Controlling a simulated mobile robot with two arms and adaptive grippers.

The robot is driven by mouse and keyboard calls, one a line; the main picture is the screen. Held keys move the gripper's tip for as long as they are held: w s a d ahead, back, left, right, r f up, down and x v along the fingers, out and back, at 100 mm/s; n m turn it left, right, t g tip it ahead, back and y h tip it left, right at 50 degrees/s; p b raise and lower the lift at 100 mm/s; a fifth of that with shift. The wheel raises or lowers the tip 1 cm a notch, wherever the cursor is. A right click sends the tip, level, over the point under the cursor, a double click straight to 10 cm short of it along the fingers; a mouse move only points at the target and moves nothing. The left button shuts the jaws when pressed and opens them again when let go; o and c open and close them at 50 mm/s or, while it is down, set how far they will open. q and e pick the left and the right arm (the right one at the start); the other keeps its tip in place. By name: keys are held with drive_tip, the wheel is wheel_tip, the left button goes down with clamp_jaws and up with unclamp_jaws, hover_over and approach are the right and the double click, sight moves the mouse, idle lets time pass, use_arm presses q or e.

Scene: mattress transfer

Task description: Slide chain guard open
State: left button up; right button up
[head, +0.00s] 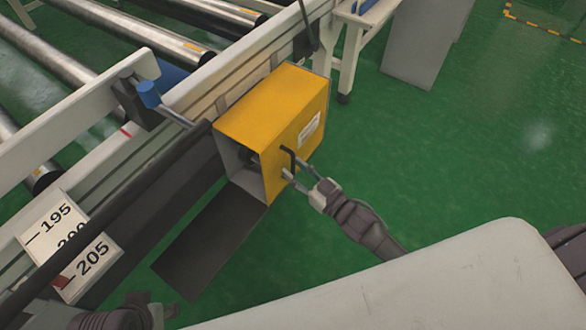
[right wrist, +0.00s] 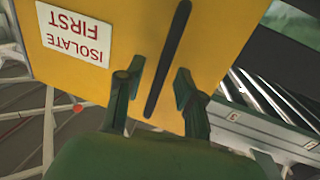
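The yellow chain guard (head: 278,105) is a box on the side of the roller conveyor. Its near end shows a grey interior with a dark round part inside. A black bar handle (head: 290,158) is on its outer face; it also shows in the right wrist view (right wrist: 170,55). My right gripper (head: 289,176) is at the handle. In the right wrist view its fingers (right wrist: 156,85) stand on either side of the handle, with gaps on both sides. My left gripper (head: 152,309) is low at the bottom left, partly cut off, away from the guard.
A blue-knobbed lever (head: 149,94) sticks out beside the guard. A scale plate (head: 68,244) with numbers is on the conveyor's near side. A dark flat panel (head: 210,248) lies below the guard. Green floor (head: 450,150) is clear to the right.

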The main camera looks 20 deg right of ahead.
drive_tip(key=shift+w+a, duration=0.35)
drive_tip(key=shift+w, duration=0.25)
clamp_jaws()
